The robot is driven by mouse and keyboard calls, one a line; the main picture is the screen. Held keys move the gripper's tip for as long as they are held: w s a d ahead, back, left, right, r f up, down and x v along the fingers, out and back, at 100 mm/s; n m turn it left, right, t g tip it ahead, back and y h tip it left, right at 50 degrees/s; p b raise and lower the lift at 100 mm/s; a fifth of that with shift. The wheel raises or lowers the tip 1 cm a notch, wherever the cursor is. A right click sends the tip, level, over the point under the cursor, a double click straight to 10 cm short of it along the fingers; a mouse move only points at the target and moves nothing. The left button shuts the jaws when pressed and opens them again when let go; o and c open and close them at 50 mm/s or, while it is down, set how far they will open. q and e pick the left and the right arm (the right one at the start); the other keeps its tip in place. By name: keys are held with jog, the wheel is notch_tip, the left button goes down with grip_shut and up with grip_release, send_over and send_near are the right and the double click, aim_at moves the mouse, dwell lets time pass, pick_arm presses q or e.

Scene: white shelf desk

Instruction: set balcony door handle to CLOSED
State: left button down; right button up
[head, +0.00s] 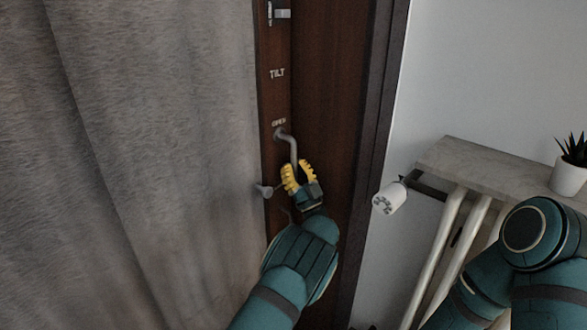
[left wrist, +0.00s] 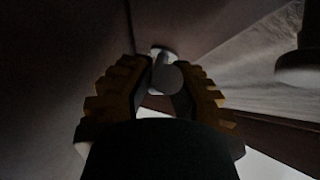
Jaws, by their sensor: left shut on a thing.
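The balcony door (head: 335,90) is dark brown wood. Its grey metal handle (head: 291,142) sits on the narrow frame strip just under the small "OPEN" label, with a "TILT" label higher up. The lever bends right, then hangs down, tilted slightly. My left gripper (head: 298,177) has its yellow fingers closed around the lever's lower end. In the left wrist view, the handle's round end (left wrist: 167,79) shows between the two fingers. A "CLOSED" label cannot be made out; my left gripper and arm cover part of the strip below. My right gripper is out of view.
A grey curtain (head: 130,150) hangs at left. At right are a white fixture (head: 389,198), a shelf desk (head: 480,160) and a potted plant (head: 569,178), close to my right arm.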

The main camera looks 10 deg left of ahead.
pick_arm(q)
jog(key=shift+r, duration=0.15)
jog(key=c, duration=0.9)
grip_release()
jog(key=v, duration=1.2)
